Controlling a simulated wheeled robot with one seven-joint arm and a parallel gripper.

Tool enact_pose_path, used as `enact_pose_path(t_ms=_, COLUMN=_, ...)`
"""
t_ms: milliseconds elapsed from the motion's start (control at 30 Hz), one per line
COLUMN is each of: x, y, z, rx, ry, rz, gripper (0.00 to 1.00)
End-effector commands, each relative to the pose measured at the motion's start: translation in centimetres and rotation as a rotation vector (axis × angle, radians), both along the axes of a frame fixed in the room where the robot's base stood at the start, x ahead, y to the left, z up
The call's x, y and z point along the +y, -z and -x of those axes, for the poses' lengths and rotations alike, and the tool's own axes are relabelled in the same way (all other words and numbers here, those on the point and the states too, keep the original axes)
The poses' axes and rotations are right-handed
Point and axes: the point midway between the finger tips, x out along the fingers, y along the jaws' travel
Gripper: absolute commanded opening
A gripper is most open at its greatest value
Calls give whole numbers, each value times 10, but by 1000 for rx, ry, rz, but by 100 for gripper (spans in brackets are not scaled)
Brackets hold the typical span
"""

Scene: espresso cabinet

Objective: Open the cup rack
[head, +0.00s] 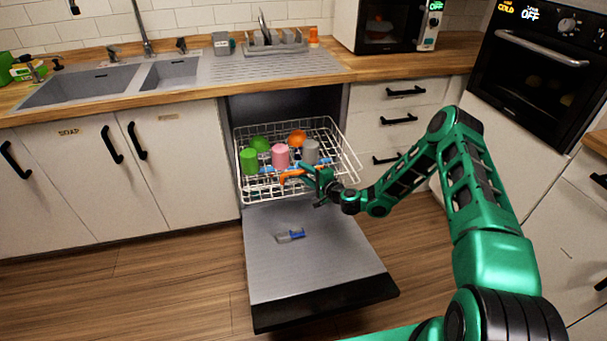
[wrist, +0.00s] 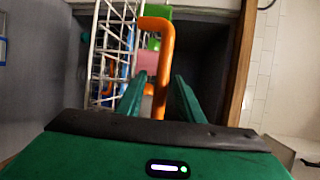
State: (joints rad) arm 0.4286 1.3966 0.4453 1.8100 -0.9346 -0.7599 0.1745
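The white wire cup rack (head: 350,163) is partly out of the dishwasher opening, above the lowered door (head: 315,265). It carries several cups, among them a green one (head: 249,161), a pink one (head: 280,156) and a grey one (head: 311,151). An orange handle (head: 291,175) is at the rack's front. My gripper (head: 308,174) is at the handle's right end. In the wrist view the orange handle (wrist: 162,70) runs between the two fingers of my gripper (wrist: 160,82), with gaps visible on both sides. The fingers look open around it.
A small blue and grey item (head: 291,235) lies on the lowered door, which juts over the wooden floor (head: 190,275). Drawers (head: 400,120) stand right of the opening and closed cabinets (head: 95,190) left. The counter (head: 340,72) is above.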

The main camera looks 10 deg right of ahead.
Motion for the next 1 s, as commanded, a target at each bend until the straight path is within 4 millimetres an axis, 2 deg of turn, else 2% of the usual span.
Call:
enact_pose_path(t_ms=500, x=-41, y=-14, z=74, rx=5, ry=3, rz=-1, gripper=34)
enact_pose_path(t_ms=700, x=-47, y=-16, z=86, rx=4, ry=3, rz=-1, gripper=34)
enact_pose_path(t_ms=1000, x=-48, y=-17, z=87, rx=3, ry=3, rz=0, gripper=34)
